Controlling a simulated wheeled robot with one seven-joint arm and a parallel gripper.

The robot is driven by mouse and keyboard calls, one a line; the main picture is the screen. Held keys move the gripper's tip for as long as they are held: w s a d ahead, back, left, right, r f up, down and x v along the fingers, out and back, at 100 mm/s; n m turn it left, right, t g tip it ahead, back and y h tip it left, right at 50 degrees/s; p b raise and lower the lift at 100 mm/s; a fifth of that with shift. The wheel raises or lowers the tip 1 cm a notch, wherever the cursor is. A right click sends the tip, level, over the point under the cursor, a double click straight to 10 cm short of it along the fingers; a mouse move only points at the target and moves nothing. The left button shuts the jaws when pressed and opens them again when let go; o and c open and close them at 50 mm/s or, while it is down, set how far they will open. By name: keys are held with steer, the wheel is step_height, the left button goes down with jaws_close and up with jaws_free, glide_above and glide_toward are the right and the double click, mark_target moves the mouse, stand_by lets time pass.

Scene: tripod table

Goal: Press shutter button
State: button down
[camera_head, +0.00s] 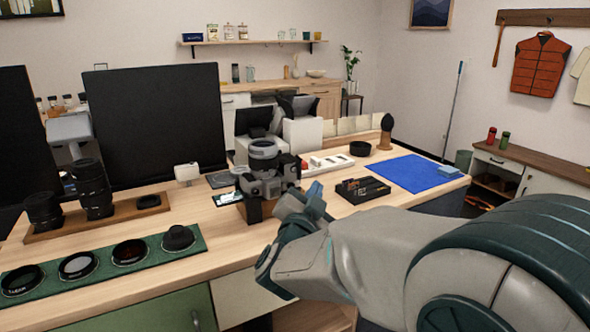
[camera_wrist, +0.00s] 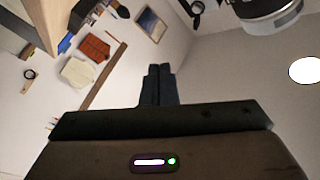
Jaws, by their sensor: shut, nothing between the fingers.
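The camera (camera_head: 266,183) stands on a small wooden block on the table, its silver-ringed lens pointing up. In the wrist view, part of what looks like its lens (camera_wrist: 272,20) shows at the top right. The shutter button is too small to make out. I cannot tell the exact gap. In the wrist view, its two dark fingers (camera_wrist: 160,70) are together, with nothing between them.
A black tray with small items (camera_head: 362,189) and a blue mat (camera_head: 416,172) lie right of my gripper. Several lenses (camera_head: 94,188) stand on a wooden board at the left. A green mat (camera_head: 105,258) with lens rings lies in front. Bare tabletop separates it from the camera.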

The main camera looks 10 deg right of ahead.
mark_target(294, 169)
steer(key=shift+w+a, duration=0.35)
steer(key=shift+w, duration=0.75)
steer(key=shift+w+a, duration=0.3)
steer(key=shift+w, duration=0.8)
steer(key=shift+w+a, duration=0.35)
steer(key=shift+w, duration=0.75)
steer(key=shift+w+a, duration=0.15)
steer(key=shift+w, duration=0.25)
steer(key=shift+w+a, duration=0.1)
steer(key=shift+w, duration=0.15)
steer(key=shift+s, duration=0.15)
steer(key=shift+s+d+b, duration=0.25)
steer(key=shift+s+b, duration=0.05)
steer(key=shift+s, duration=0.25)
